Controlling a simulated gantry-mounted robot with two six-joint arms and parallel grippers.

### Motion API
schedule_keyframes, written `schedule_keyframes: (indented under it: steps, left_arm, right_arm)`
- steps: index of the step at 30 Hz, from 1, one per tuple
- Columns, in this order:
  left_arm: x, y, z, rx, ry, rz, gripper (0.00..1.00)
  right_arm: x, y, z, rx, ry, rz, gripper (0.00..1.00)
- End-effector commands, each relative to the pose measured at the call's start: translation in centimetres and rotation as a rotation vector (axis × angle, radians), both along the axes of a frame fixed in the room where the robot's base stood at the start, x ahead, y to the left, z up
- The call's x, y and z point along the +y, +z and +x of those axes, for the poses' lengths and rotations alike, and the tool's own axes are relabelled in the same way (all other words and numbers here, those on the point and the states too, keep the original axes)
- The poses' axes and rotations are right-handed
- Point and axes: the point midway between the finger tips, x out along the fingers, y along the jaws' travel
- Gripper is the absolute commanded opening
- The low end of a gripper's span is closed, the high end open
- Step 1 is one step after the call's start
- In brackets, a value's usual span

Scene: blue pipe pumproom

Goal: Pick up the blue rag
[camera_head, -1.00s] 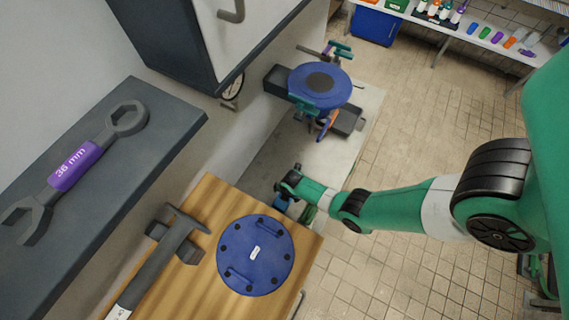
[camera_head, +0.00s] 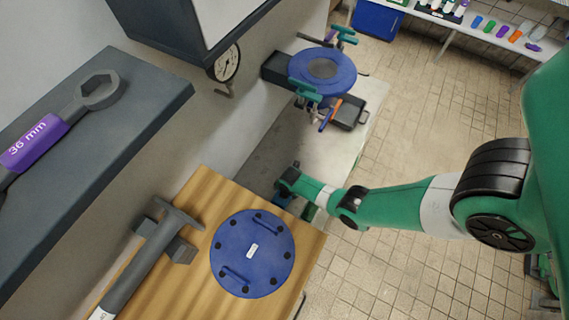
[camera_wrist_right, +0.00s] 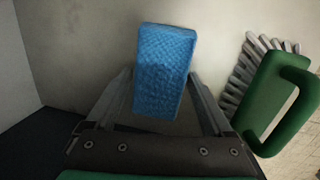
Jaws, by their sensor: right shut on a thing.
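The blue rag (camera_wrist_right: 164,72) is a folded, textured block in the right wrist view. It sits between the two fingers of my right gripper (camera_wrist_right: 160,85), which is shut on it. Whether the rag is clear of the surface below cannot be told. My left gripper is not in view.
A green brush (camera_wrist_right: 277,100) lies just right of the rag. The wooden table (camera_head: 205,190) holds a blue round cover (camera_head: 252,253) and a hammer (camera_head: 150,255). A blue flange (camera_head: 322,73) stands behind. Tiled floor (camera_head: 400,150) is open to the right.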

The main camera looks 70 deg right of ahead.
Motion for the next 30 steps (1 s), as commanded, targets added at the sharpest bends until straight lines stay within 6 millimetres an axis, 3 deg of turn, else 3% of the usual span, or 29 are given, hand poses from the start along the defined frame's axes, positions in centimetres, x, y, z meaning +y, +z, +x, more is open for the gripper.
schedule_keyframes:
  steps: [8,14,22,25,30]
  left_arm:
    - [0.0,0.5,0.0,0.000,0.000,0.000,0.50]
    - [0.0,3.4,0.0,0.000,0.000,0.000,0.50]
    - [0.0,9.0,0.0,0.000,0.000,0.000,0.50]
    - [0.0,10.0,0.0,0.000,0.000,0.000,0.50]
    - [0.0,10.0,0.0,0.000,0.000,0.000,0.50]
  right_arm:
    - [0.0,0.5,0.0,-0.001,0.000,0.000,0.22]
    - [0.0,3.5,0.0,-0.001,0.000,0.000,0.22]
    - [0.0,9.1,0.0,-0.001,0.000,0.000,0.22]
    - [0.0,10.1,0.0,0.000,0.000,0.000,0.22]
    - [0.0,10.1,0.0,0.000,0.000,0.000,0.22]
